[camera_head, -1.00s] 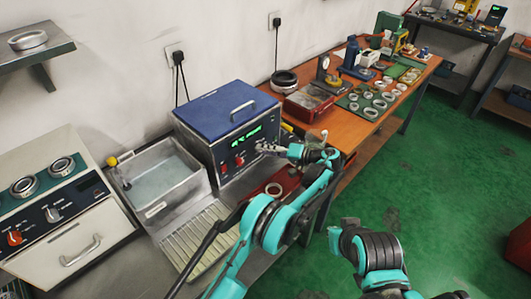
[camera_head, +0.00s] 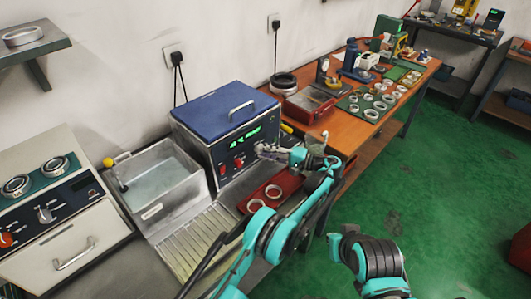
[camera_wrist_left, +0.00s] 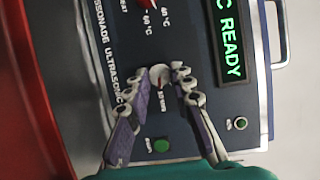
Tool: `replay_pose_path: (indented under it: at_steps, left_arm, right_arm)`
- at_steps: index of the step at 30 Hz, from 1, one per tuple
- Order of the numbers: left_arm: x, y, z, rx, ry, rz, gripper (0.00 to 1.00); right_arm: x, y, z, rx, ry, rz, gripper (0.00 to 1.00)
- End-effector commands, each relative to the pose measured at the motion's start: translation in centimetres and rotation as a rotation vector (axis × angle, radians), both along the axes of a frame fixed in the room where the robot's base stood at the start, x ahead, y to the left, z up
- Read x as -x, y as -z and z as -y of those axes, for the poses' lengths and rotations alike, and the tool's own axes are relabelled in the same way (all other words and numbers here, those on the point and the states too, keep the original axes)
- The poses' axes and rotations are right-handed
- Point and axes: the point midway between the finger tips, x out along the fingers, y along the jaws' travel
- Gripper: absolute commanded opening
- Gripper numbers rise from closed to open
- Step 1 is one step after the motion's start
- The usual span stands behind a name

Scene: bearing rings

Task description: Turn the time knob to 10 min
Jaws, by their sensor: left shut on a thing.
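The ultrasonic cleaner (camera_head: 225,130) is a metal box with a blue lid and a dark control panel. Its green display (camera_wrist_left: 228,50) shows "READY" at the end of its text. My left gripper (camera_head: 262,150) is at the right part of the panel. In the left wrist view the left gripper (camera_wrist_left: 168,80) has its grey-and-purple fingers on either side of a small pale knob (camera_wrist_left: 157,76), shut on it. A small "10 min" mark seems to sit beside it. The fingers hide part of the dial, so the exact pointer setting cannot be read. The right gripper is not in view.
A red knob (camera_wrist_left: 146,4) and a green button (camera_wrist_left: 161,145) are on the same panel. A red tray with rings (camera_head: 272,191) lies below my left arm. A water basin (camera_head: 160,185) stands left of the cleaner. Parts and tools cover the orange bench (camera_head: 345,128).

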Motion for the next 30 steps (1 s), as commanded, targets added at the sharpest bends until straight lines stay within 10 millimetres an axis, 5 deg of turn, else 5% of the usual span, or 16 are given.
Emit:
replay_pose_path:
  at_steps: [7,8,10,20,30]
  left_arm:
    - [0.0,0.0,0.0,0.001,0.001,0.0,0.0]
    - [0.0,0.0,0.0,0.001,0.001,0.0,0.25]
    - [0.0,0.0,0.0,0.001,0.001,0.0,0.44]
    - [0.1,0.0,0.2,0.001,0.001,0.001,0.44]
    - [2.0,-0.1,4.9,0.001,0.003,0.001,0.44]
  right_arm:
    - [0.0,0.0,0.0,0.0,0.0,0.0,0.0]
    - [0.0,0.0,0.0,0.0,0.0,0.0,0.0]
    - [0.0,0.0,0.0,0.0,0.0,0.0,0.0]
    - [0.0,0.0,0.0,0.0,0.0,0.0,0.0]
    - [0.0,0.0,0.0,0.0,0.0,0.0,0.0]
